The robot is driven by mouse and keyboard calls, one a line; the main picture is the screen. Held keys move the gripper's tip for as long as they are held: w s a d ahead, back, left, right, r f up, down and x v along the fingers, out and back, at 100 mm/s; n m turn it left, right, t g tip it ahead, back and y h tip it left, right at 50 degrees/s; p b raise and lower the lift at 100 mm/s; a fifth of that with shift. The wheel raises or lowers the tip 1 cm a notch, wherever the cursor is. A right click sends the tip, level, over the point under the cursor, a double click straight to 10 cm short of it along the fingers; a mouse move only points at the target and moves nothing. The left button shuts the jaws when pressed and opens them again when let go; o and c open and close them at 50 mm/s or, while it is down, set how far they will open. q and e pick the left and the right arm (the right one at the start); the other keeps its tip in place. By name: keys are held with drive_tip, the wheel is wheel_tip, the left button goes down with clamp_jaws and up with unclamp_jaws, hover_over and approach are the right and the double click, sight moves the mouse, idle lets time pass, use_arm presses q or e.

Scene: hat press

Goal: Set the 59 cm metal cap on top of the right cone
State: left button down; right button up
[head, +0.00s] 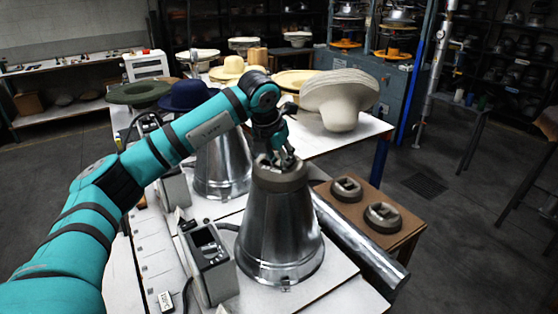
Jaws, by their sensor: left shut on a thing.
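The right cone (281,235) is a shiny metal cone standing on the white worktop in the middle of the head view. A grey-brown metal cap (279,180) is at its narrow top, roughly level and lined up with it. I cannot tell whether the cap rests fully on the cone. My left gripper (278,160) points down from above and is shut on the cap's raised middle part. The cap's size marking is not readable. The left cone (222,165) stands behind and to the left, its upper part hidden by my arm. My right gripper is not in view.
Two similar metal caps, one farther (346,188) and one nearer (383,216), lie on a brown wooden stand (400,238) at right. A grey control box (210,262) stands left of the right cone.

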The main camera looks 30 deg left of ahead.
use_arm(q)
drive_tip(key=shift+r, duration=0.15)
drive_tip(key=c, duration=1.1)
unclamp_jaws()
drive_tip(key=shift+s, duration=0.1)
drive_tip(key=shift+c, duration=0.2)
drive_tip(key=shift+f, duration=0.25)
drive_tip(key=shift+r+p, duration=0.35)
drive_tip(key=shift+r, duration=0.25)
drive_tip(key=p+v, duration=0.3)
drive_tip(key=v, duration=0.3)
drive_tip(key=shift+w+r, duration=0.25)
drive_tip(key=shift+r, duration=0.05)
